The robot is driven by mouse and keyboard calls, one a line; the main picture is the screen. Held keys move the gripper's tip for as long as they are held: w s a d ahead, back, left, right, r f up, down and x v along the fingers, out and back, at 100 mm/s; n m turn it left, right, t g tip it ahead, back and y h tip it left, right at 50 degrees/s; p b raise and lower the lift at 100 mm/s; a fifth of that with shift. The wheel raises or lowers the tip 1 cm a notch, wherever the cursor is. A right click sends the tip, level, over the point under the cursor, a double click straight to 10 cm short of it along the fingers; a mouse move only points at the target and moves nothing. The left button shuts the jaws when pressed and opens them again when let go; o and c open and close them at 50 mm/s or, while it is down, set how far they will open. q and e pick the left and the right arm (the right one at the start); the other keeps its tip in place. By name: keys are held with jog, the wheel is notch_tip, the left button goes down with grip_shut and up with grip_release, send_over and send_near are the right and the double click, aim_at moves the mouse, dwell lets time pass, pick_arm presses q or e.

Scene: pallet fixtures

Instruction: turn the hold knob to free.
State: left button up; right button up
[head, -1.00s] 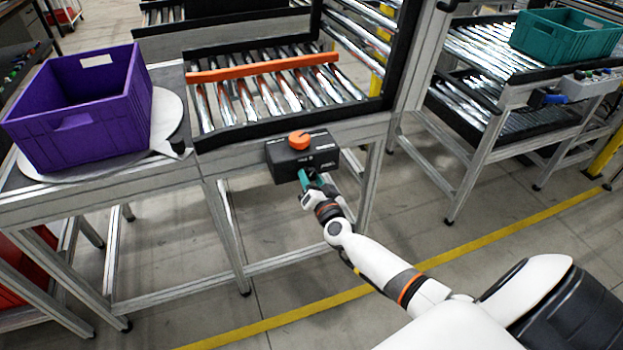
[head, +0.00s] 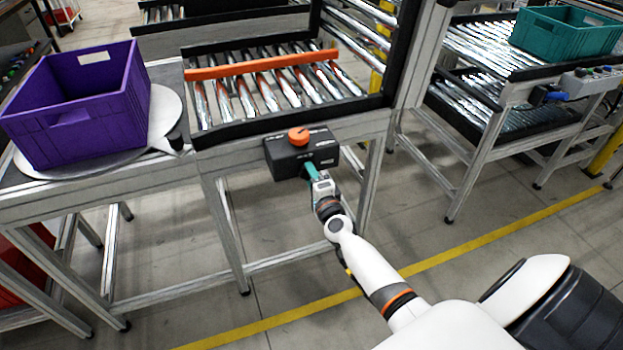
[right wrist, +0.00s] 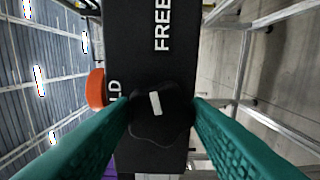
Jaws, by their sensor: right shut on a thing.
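The hold knob (right wrist: 158,128) is a black lobed knob with a short white mark, on the front of a black box (head: 284,160). In the right wrist view the mark lies nearly along the picture's vertical, tilted slightly. The label FREE (right wrist: 162,24) is printed above the knob in that picture. Another label ends in "LD" (right wrist: 115,90) at the knob's left, partly covered. My right gripper (right wrist: 162,112) has its teal fingers on both sides of the knob, shut on it. It also shows at the box front in the head view (head: 312,172). My left gripper is out of view.
An orange button (head: 299,136) sits on top of the box. Behind it is a roller conveyor (head: 290,128) with an orange bar (head: 262,66). A purple crate (head: 85,130) stands at left, a teal crate (head: 568,42) at far right. Floor around my arm is clear.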

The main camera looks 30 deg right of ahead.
jog(key=shift+f+m, duration=0.1)
jog(key=shift+m, duration=1.2)
jog(key=o, duration=1)
jog(key=shift+s, duration=0.15)
jog(key=v, duration=1.2)
